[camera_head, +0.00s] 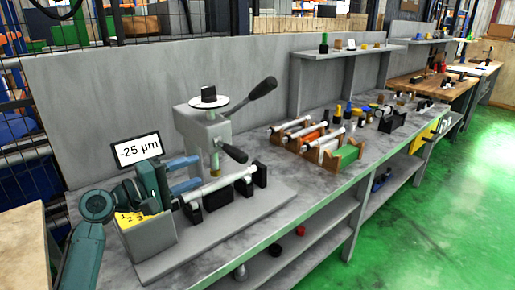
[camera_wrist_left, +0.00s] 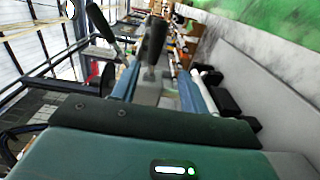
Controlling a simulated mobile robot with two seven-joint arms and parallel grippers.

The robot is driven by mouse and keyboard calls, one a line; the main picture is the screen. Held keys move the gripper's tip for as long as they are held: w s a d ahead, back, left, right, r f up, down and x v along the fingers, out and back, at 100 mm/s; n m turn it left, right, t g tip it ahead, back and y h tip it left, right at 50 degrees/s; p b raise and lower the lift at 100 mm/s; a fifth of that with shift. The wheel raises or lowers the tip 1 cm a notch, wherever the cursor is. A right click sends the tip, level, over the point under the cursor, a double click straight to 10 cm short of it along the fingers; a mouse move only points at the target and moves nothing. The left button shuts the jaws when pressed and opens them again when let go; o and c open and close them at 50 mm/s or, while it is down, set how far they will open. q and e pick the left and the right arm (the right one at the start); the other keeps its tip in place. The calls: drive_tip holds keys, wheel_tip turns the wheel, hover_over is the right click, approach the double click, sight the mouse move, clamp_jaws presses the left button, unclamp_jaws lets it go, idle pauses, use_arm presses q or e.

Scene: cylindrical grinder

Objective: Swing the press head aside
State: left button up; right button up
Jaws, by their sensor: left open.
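The press head (camera_head: 204,128) is a grey block on a post, with a white disc and black knob on top. One black handle (camera_head: 252,98) points up to the right; a lower black handle (camera_head: 233,153) points down to the right. My left gripper (camera_head: 196,173) is open, its two blue fingers reaching toward the post below the head, near the white shaft (camera_head: 217,185). In the left wrist view the fingers (camera_wrist_left: 160,88) are apart, with grey press parts (camera_wrist_left: 148,92) and a black handle (camera_wrist_left: 155,40) beyond them. Contact cannot be told. My right gripper is not in view.
A display reading -25 µm (camera_head: 137,149) stands behind my left gripper. A grey panel (camera_head: 110,90) rises behind.

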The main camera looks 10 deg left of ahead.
sight(235, 153)
use_arm(q)
drive_tip(key=x, duration=0.4)
drive_tip(key=p+x, duration=0.1)
drive_tip(key=x, duration=0.3)
drive_tip(key=p+x, duration=0.1)
drive_tip(key=x, duration=0.4)
drive_tip(key=shift+d+r, duration=0.1)
drive_tip(key=shift+r, duration=0.3)
drive_tip(key=shift+c, duration=0.4)
clamp_jaws()
